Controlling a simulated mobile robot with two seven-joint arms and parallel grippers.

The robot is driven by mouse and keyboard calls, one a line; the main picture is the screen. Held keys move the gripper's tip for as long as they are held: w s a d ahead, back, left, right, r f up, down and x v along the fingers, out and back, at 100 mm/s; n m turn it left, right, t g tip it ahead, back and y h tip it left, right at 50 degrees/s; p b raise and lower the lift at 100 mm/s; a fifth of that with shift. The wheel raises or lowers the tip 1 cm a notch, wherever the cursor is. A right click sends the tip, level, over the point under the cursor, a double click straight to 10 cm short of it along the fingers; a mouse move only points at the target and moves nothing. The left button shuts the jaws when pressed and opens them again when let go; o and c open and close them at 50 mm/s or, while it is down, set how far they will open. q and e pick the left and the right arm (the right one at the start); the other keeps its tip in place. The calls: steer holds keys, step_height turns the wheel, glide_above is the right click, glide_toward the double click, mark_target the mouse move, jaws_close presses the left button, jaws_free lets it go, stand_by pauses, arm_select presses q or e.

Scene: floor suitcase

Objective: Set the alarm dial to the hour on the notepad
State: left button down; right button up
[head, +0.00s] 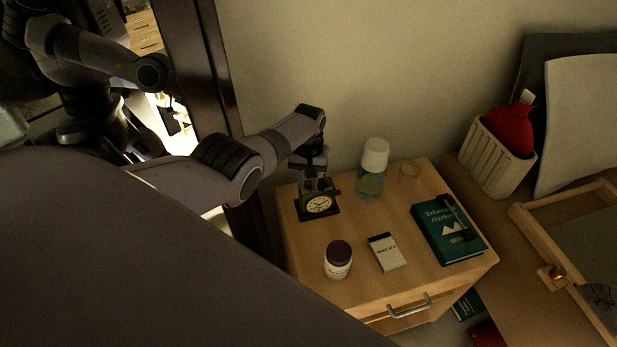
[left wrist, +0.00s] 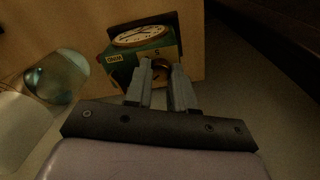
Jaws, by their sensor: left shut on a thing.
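The green alarm clock (head: 319,204) stands on a dark base at the back left of the nightstand, its cream face toward the front. My left gripper (head: 316,182) is over its back. In the left wrist view, the clock (left wrist: 138,58) shows a small yellow label and a window with a figure that looks like 5. The left fingers (left wrist: 160,88) are shut on the round brass alarm dial (left wrist: 160,68), which they partly hide. The white notepad (head: 387,253) lies in front of the clock; its dark print seems to read "WAKE AT", the hour too small for certainty. My right gripper is out of view.
A wall is close behind. A dark-framed mirror stands at left.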

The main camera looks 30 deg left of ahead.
mark_target(308, 183)
arm_select(q)
steer(key=shift+w+n, duration=0.1)
steer(key=shift+n, duration=0.7)
steer(key=c, duration=0.9)
jaws_free()
steer(key=shift+c, duration=0.2)
step_height(308, 183, up, 6)
steer(key=p, duration=0.4)
steer(key=shift+f, duration=0.15)
steer(key=shift+r+p, duration=0.35)
steer(key=shift+r, duration=0.4)
